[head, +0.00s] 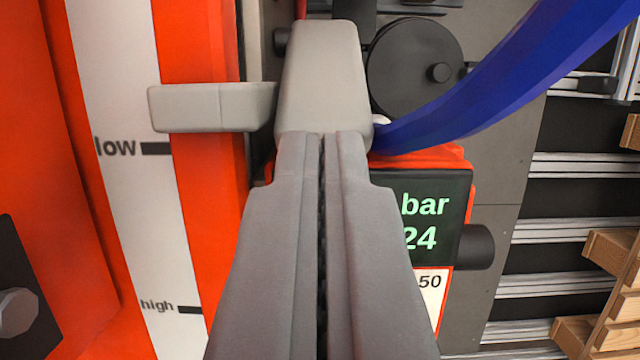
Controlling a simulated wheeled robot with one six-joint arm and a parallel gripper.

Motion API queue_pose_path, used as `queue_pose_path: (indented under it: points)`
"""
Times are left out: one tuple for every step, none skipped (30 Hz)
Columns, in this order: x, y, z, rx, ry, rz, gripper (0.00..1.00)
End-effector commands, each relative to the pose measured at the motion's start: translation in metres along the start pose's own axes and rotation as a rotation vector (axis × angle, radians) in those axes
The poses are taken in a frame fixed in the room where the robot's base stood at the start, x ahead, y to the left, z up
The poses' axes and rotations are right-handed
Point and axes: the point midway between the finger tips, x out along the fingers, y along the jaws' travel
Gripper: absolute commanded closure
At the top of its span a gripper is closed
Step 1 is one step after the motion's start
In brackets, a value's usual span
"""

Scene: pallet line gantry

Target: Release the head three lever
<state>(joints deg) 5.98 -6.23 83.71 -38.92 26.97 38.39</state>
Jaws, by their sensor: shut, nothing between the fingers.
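My gripper (322,140) reaches up the middle of the view with its two fingers closed together and nothing between them. Its tips meet or overlap the lower edge of a light grey block-like part (322,70); I cannot tell whether they touch it. A grey horizontal bar (212,107) extends left from beside that part, over a white scale strip (105,100) marked "low" and "high". The bar is just above the "low" mark. I cannot tell for certain which part is the head three lever, as no head number shows.
A blue hose (510,75) curves from the upper right to beside the grey part. A dark display (425,215) reading "bar" and "24" is partly hidden by my gripper. A round dark disc (415,65) is behind. Orange panels (190,50) stand left; rollers and wooden pallets (610,250) are right.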

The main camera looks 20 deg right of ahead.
Motion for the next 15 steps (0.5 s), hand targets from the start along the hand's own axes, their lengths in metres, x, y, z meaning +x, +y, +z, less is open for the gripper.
queue_pose_path:
  points:
    - [-0.005,0.0,0.003,-0.002,0.0,0.0,1.0]
    - [-0.008,0.0,0.005,-0.002,0.0,0.0,1.0]
    - [-0.011,0.0,0.008,-0.001,0.0,0.0,1.0]
    - [-0.015,0.0,0.01,-0.001,0.0,-0.001,1.0]
    - [-0.018,0.0,0.012,-0.001,0.001,-0.001,1.0]
    - [-0.023,0.0,0.015,-0.002,0.001,-0.001,1.0]
    - [-0.026,0.0,0.018,-0.001,0.0,-0.001,1.0]
    - [-0.03,0.0,0.02,-0.001,0.0,-0.001,1.0]
    - [-0.036,0.0,0.024,-0.002,0.001,-0.001,1.0]
    - [-0.04,0.0,0.027,-0.002,0.001,-0.001,1.0]
    - [-0.043,0.0,0.029,-0.001,0.001,-0.001,1.0]
    - [-0.048,0.0,0.033,-0.002,0.001,-0.001,1.0]
    - [-0.051,0.0,0.035,-0.002,0.001,-0.001,1.0]
    - [-0.054,0.0,0.036,-0.001,0.001,-0.001,1.0]
    - [-0.057,0.0,0.039,-0.001,0.001,-0.001,1.0]
